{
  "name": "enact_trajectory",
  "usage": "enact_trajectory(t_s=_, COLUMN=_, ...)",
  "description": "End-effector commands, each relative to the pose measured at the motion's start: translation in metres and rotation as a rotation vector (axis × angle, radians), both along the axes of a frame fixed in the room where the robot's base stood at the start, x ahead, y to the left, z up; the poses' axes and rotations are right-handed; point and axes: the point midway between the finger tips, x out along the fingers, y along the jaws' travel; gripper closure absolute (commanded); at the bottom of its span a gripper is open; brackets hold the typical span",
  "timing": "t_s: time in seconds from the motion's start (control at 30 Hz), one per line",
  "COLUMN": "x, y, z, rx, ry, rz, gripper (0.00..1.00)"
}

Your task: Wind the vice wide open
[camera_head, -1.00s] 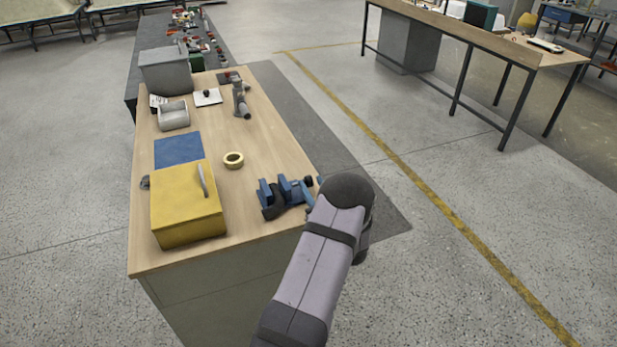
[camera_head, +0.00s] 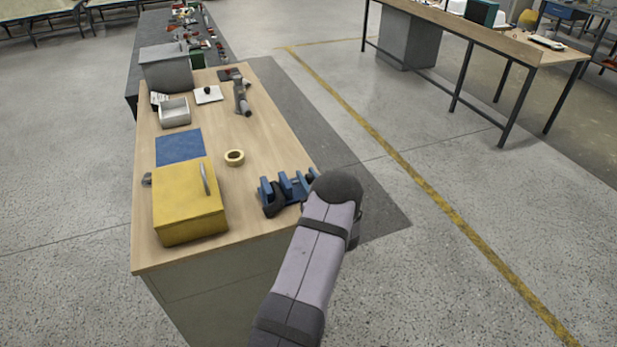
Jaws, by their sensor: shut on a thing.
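The blue vice (camera_head: 286,186) lies near the front right edge of the wooden bench. Several upright blue plates show with gaps between them. A dark part (camera_head: 274,203) sits at its left end; I cannot tell what it is. The rounded dark joint of my arm covers the vice's right end, so the handle and screw cannot be made out. My gripper is hidden behind this arm, and its fingers do not show.
The bench (camera_head: 262,130) also bears a yellow box (camera_head: 190,205), a blue mat (camera_head: 180,147), a tape roll (camera_head: 234,157), a grey open bin (camera_head: 174,112), a grey box (camera_head: 165,68) and a grey tool (camera_head: 242,97). Bare wood lies between the tape and vice.

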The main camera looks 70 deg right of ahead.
Motion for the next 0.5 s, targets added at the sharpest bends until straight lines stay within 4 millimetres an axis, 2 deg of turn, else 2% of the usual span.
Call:
enact_trajectory(t_s=0.23, x=-0.0051, y=-0.0039, z=-0.0045, rx=-0.051, ry=-0.047, rz=-0.014, gripper=0.99)
enact_trajectory(t_s=0.5, x=-0.0071, y=-0.0037, z=0.0004, rx=-0.099, ry=-0.095, rz=-0.017, gripper=0.99)
